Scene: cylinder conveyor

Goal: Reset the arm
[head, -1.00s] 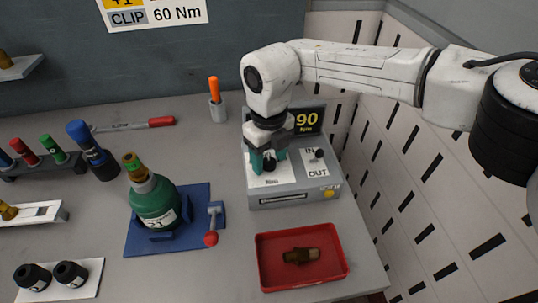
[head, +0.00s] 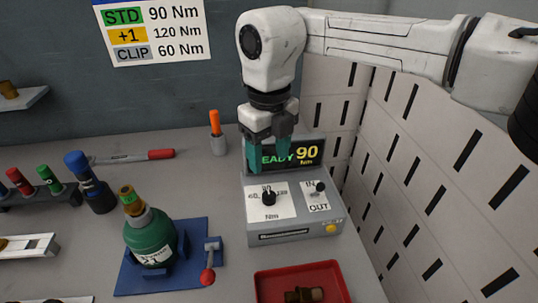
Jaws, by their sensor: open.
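My gripper (head: 268,158) hangs from my white arm in the upper middle of the head view. Its two teal fingers point down, apart and empty. They are above the grey control box (head: 293,235) and in front of its display (head: 308,153), hiding part of it. The display reads "EADY 90 Nm", with its first letter covered. The black torque knob (head: 268,198) on the box's white dial plate is clear of the fingers. A second small knob (head: 319,187) with IN and OUT labels sits to its right.
A green cylinder (head: 150,240) stands in a blue fixture (head: 130,282) with a red-ended lever (head: 208,275). A red tray (head: 262,286) holds a brass fitting (head: 304,295). An orange-handled tool (head: 214,122) stands in a cup. A slotted white wall (head: 420,170) is at right.

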